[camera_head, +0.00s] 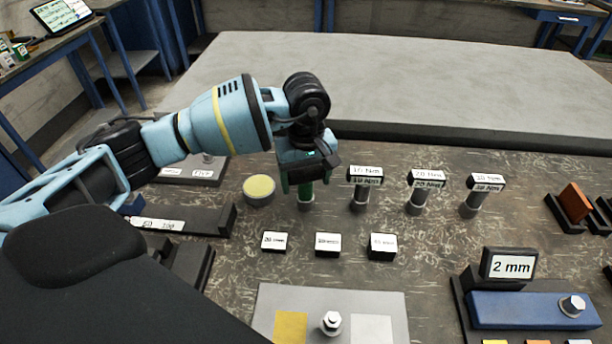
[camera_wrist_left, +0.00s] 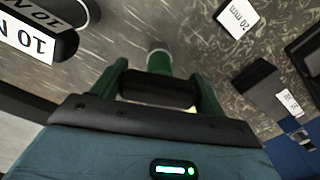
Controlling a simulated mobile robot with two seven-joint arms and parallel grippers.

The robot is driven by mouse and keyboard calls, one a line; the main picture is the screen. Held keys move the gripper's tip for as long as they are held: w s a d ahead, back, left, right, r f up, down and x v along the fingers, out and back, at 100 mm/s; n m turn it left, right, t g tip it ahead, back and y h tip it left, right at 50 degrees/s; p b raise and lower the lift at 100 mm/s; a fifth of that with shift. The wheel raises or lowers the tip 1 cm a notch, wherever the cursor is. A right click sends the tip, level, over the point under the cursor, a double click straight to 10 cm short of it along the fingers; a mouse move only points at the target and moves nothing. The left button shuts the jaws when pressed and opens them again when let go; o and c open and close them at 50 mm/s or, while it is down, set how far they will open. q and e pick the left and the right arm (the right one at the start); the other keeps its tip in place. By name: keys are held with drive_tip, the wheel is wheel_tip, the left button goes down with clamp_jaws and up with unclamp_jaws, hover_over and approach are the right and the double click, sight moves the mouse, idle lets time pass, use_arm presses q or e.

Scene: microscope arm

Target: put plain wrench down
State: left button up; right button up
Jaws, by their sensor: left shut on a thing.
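My left gripper (camera_head: 303,180) reaches over the dark bench from the left and points down. It is shut on what looks like the plain wrench (camera_head: 306,194), an unlabelled upright tool with a green shaft and a dark top. In the left wrist view, the wrench's black top (camera_wrist_left: 158,90) sits between the green fingers of the left gripper (camera_wrist_left: 160,85). Its green shaft (camera_wrist_left: 159,62) runs down toward the bench. It lines up with the labelled wrenches at its right. I cannot tell whether its lower end touches the bench. My right gripper is not in view.
Upright wrenches labelled 10 Nm (camera_head: 361,190), 20 Nm (camera_head: 422,192) and 30 Nm (camera_head: 479,195) stand to the right. A round yellow-topped disc (camera_head: 259,188) is close at left. Small white-labelled blocks (camera_head: 327,244) lie in front. A raised grey slab (camera_head: 400,85) is behind.

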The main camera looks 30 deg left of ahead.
use_arm(q)
drive_tip(key=o, duration=1.3)
drive_tip(key=shift+c, duration=0.2)
wheel_tip(320, 180, up, 12)
drive_tip(key=shift+r, duration=0.15)
